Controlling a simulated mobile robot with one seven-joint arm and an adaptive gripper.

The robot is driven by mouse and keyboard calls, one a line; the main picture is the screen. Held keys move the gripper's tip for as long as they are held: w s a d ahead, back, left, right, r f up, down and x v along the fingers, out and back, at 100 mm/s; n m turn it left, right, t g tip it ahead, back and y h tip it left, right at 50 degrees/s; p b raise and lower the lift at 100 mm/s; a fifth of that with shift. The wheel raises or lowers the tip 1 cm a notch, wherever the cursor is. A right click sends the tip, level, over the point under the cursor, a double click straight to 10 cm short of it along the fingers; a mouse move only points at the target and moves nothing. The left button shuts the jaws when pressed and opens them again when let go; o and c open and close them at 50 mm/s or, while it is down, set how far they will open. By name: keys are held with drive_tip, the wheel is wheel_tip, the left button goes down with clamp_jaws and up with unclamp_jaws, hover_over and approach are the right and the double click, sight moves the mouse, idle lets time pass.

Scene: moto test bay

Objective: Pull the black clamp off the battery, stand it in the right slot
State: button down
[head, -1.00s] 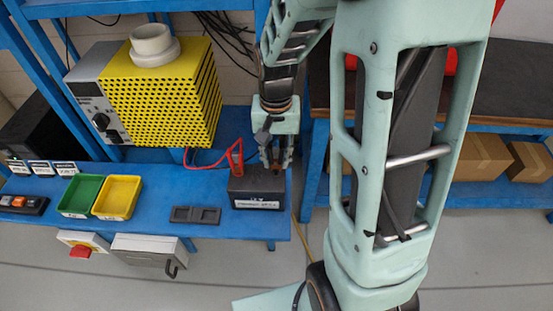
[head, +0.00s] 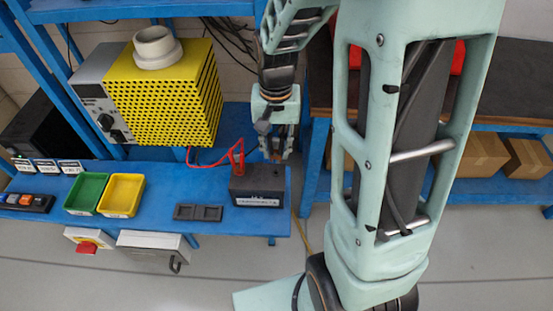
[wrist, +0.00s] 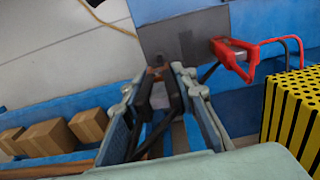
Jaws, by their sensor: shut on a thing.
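The battery (head: 256,187) is a dark box with a white front label at the right end of the blue bench. A red clamp (head: 237,157) with a red cable is on its left side; it also shows in the wrist view (wrist: 232,56). My gripper (head: 279,150) points down at the battery's right rear. In the wrist view, my gripper (wrist: 158,80) is shut on the black clamp (wrist: 160,97), mostly hidden between the fingers. I cannot tell whether the clamp still touches the terminal. The black holder with two slots (head: 198,212) lies left of the battery; both slots look empty.
Green (head: 86,194) and yellow (head: 121,195) trays stand left of the holder. A yellow perforated machine (head: 165,95) stands behind. Free bench lies between holder and battery. Cardboard boxes (head: 475,158) sit on the right shelf.

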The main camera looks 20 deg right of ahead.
sight(276, 137)
drive_tip(key=shift+r, duration=0.1)
drive_tip(key=shift+r+p, duration=1.95)
drive_tip(key=shift+r, duration=0.45)
